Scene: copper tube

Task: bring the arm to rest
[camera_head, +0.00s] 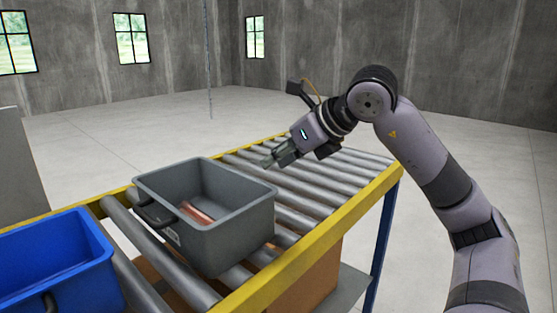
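My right arm comes in from the right and bends over the roller conveyor. My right gripper (268,161) is in the air just beyond the far right rim of the grey bin, pointing left and down. Its fingers are small and seen from the side, so I cannot tell whether they are apart. I see nothing clearly held in it. A copper tube (197,214) lies inside the grey bin (237,226), partly hidden by the bin's wall. My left gripper is not in view.
The grey bin stands on the roller conveyor (327,222) with yellow side rails. A blue bin (62,250) is at the lower left. A cardboard box (305,280) sits below the conveyor. Bare rollers lie right of the grey bin. The floor beyond is clear.

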